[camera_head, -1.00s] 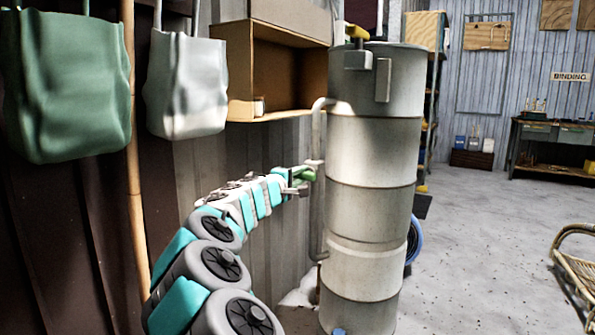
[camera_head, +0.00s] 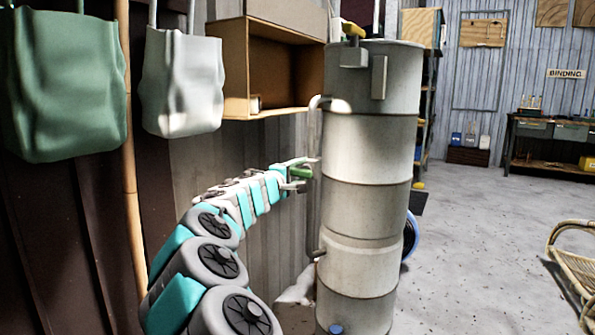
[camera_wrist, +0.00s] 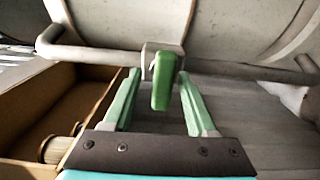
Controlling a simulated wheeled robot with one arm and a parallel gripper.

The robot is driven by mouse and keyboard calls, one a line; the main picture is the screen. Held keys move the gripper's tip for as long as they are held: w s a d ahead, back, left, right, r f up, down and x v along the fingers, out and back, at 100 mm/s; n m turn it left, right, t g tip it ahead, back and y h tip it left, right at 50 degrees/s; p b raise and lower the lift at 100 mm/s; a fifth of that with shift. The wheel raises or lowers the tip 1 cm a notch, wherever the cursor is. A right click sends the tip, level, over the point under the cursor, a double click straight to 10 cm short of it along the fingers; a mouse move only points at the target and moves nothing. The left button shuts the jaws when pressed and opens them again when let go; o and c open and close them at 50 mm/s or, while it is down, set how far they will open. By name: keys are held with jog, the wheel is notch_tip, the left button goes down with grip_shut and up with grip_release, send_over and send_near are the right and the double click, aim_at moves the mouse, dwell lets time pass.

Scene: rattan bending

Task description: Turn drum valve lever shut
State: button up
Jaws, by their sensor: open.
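The drum (camera_head: 367,190) is a tall grey cylinder in the middle of the head view. A thin pipe (camera_head: 313,225) runs up its left side with a small valve. The green valve lever (camera_head: 301,173) sticks out leftward from this pipe. The lever also shows in the wrist view (camera_wrist: 162,82), jutting from the grey valve body (camera_wrist: 160,52) across the line of the pipe. My gripper (camera_wrist: 158,78) is open, with one green finger on each side of the lever. Gaps show on both sides, so the fingers appear not to touch it. In the head view my gripper (camera_head: 298,174) is at the lever.
An open wooden box shelf (camera_head: 283,75) is on the wall above my arm. Green (camera_head: 62,85) and white (camera_head: 182,85) bags hang to the left. A rattan frame (camera_head: 574,262) stands at the right. The floor (camera_head: 470,260) between drum and rattan is clear.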

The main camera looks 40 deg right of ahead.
aim_at(297, 171)
jog(key=shift+a, duration=0.1)
jog(key=shift+a, duration=0.3)
jog(key=v, duration=0.6)
jog(key=shift+r, duration=0.15)
jog(key=shift+s+a, duration=0.4)
jog(key=shift+a, duration=0.05)
